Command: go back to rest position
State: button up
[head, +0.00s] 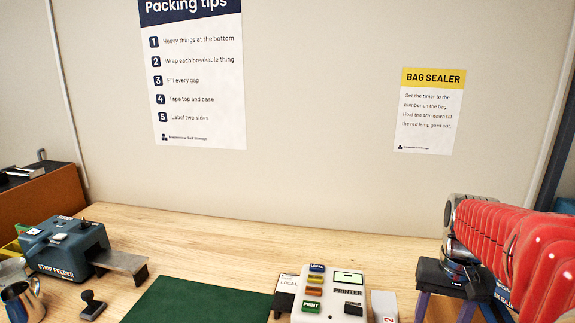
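My red arm comes in from the right edge. My gripper (452,300) hangs from it at the lower right, pointing down, to the right of the label printer (343,292). Its dark body and the upper parts of its blue-purple fingers show. The fingertips are cut off by the bottom edge, so I cannot see whether they are apart or hold anything.
A blue strip feeder (66,248) with a metal outlet stands at the left. A black stamp (92,304) and a metal jug (22,300) are near it. A green mat (205,302) lies at front centre. The wooden table (230,236) is clear along the wall.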

jog(key=s+a+r+n+t, duration=0.1)
jog(key=s+a, duration=0.3)
jog(key=a, duration=0.5)
jog(key=s+a+r+n+t, duration=0.1)
jog(key=s+a+n+t, duration=0.3)
jog(key=a, duration=0.6)
jog(key=shift+s+r+t, duration=0.3)
jog(key=shift+s+r, duration=0.1)
jog(key=shift+s, duration=0.1)
jog(key=shift+c, duration=0.7)
